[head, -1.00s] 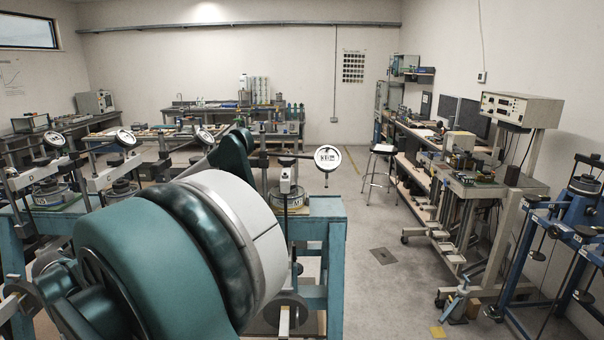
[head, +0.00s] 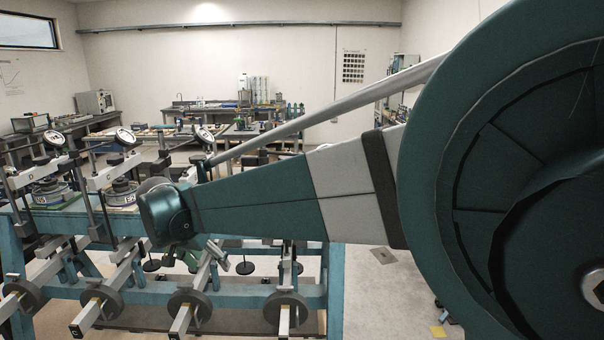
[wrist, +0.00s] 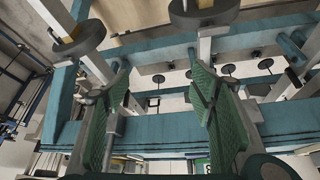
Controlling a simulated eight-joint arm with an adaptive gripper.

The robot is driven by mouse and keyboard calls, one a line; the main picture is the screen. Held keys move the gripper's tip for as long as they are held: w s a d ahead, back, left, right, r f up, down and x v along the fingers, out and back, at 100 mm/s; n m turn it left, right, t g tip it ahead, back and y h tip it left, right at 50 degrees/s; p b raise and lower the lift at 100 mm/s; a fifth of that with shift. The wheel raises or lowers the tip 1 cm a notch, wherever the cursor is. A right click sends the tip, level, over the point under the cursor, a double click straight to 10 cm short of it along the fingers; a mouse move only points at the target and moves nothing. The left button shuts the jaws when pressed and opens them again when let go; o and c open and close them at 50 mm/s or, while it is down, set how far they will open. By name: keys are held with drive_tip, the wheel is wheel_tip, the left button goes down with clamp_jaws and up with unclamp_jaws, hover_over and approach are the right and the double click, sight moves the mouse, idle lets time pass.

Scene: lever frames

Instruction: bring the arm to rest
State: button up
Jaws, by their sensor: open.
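My gripper (wrist: 159,68) shows in the wrist view. Its two green ribbed fingers stand wide apart with nothing between them. Behind them are the teal bars of the lever-frame bench (wrist: 180,133) and hanging dark discs. I cannot tell from this view whether a finger touches the bench. In the head view my arm reaches from the right edge across to the left. Its wrist end is in front of the teal bench (head: 235,291), above the lever beams.
Several lever beams with round weights (head: 187,310) stick out from the bench front. Dial gauges (head: 125,138) and cells stand on its top at left. A wall bench (head: 226,110) stands at the back. Bare floor (head: 385,300) shows right of the bench.

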drive_tip(key=s+d+r+n+b, duration=0.1)
drive_tip(key=s+d, duration=0.2)
drive_tip(key=d, duration=0.7)
drive_tip(key=s+d+r+y, duration=0.1)
drive_tip(key=s+d, duration=0.2)
drive_tip(key=d, duration=0.7)
drive_tip(key=s+d+n+b, duration=0.1)
drive_tip(key=s+d, duration=0.3)
drive_tip(key=d, duration=0.6)
drive_tip(key=s+d+f+t, duration=0.1)
drive_tip(key=s+d+f, duration=0.3)
drive_tip(key=s+d, duration=0.5)
drive_tip(key=s+d+f+n+b, duration=0.1)
drive_tip(key=s+d+f, duration=0.4)
drive_tip(key=s+d, duration=0.4)
drive_tip(key=shift+s+d+t+y, duration=0.2)
drive_tip(key=shift+t+y, duration=0.1)
drive_tip(key=shift+t, duration=0.1)
drive_tip(key=shift+f, duration=0.1)
